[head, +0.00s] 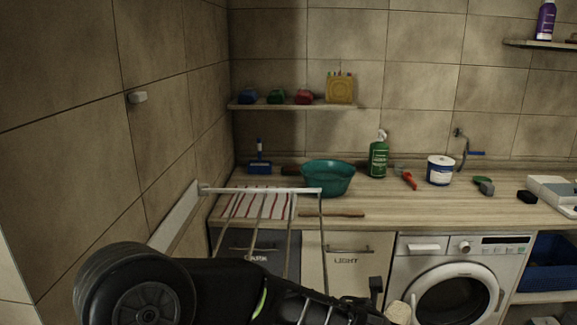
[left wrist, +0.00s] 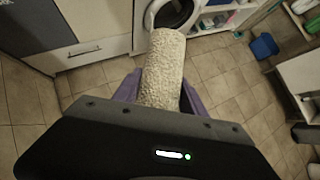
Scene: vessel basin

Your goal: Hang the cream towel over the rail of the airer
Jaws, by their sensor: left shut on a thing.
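The cream towel (left wrist: 166,62) is a rough, rolled-looking bundle in the left wrist view, sticking out from between the purple fingers of my left gripper (left wrist: 160,94). The gripper is shut on it. In the head view only a small end of the towel (head: 399,313) shows at the bottom edge, beside the end of my left arm. The airer (head: 262,190) is a pale frame by the left wall, with a top rail and thin bars running down toward me. The towel is to the right of the airer and apart from it. My right gripper is not in view.
A red-striped cloth (head: 280,205) lies on the worktop (head: 420,209) behind the airer bars. A teal basin (head: 328,180), green spray bottle (head: 378,158) and white tub (head: 440,171) stand farther back. Cupboards and a washing machine (head: 455,290) are below. My left arm crosses in front of the airer's lower part.

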